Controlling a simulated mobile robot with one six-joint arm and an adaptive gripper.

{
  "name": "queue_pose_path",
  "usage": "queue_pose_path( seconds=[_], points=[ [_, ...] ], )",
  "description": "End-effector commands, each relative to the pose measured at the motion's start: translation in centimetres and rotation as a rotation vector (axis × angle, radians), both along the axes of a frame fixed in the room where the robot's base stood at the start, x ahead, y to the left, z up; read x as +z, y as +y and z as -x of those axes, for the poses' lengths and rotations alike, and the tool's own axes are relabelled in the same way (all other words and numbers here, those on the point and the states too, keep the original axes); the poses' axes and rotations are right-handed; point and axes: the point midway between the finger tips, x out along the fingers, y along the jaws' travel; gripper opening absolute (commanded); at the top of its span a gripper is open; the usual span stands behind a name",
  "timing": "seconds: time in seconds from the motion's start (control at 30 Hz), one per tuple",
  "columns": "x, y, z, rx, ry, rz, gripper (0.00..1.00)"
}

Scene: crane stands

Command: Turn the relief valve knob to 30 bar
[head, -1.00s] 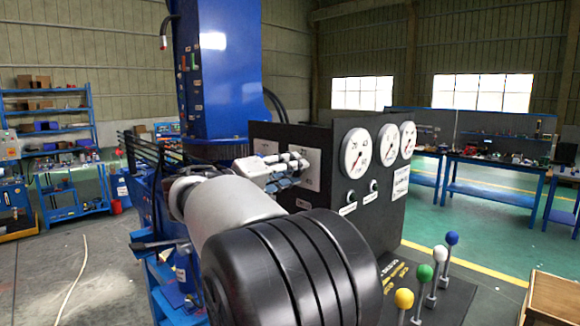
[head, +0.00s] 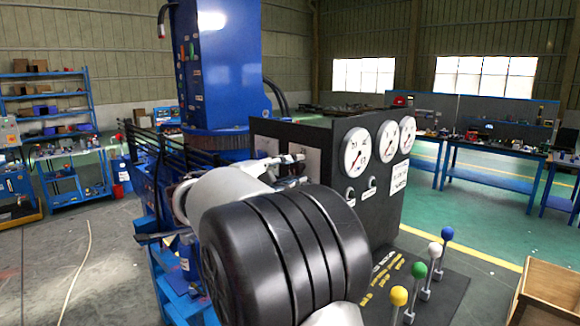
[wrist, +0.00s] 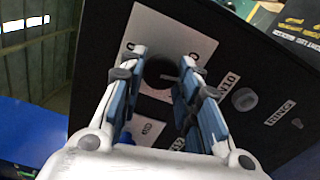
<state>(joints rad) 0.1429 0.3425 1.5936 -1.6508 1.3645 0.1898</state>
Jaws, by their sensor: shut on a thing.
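The relief valve knob (wrist: 160,74) is a dark round knob with a light pointer line, on a white plate (wrist: 178,40) of the black panel, in the wrist view. My gripper (wrist: 158,62) has its fingers on either side of the knob and is shut on it. Contact at the fingertips is hard to see. The scale marks on the plate are partly hidden by the fingers. In the head view my arm hides the knob and most of my gripper. Three white gauges (head: 356,149) are on the panel; their readings are too small to tell.
Levers with yellow (head: 399,295), green (head: 419,270), white and blue balls stand in front of the panel at the right. A blue crane column (head: 218,70) rises behind it. A wooden box (head: 548,292) is at the lower right. Green floor is free beyond.

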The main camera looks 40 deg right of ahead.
Motion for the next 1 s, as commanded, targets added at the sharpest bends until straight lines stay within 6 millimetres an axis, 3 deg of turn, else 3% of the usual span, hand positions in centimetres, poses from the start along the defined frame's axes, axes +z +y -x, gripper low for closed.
queue_pose_path(
  seconds=[0.5, 0.53, 0.8, 1.0],
  points=[
    [-0.03, 0.0, -0.01, 0.0, 0.022, 0.002, 0.07],
    [-0.03, 0.0, -0.01, 0.0, 0.022, 0.002, 0.31],
    [-0.02, 0.0, -0.01, 0.0, 0.021, 0.002, 0.49],
    [-0.02, 0.0, -0.01, 0.0, 0.021, 0.002, 0.5]
  ],
)
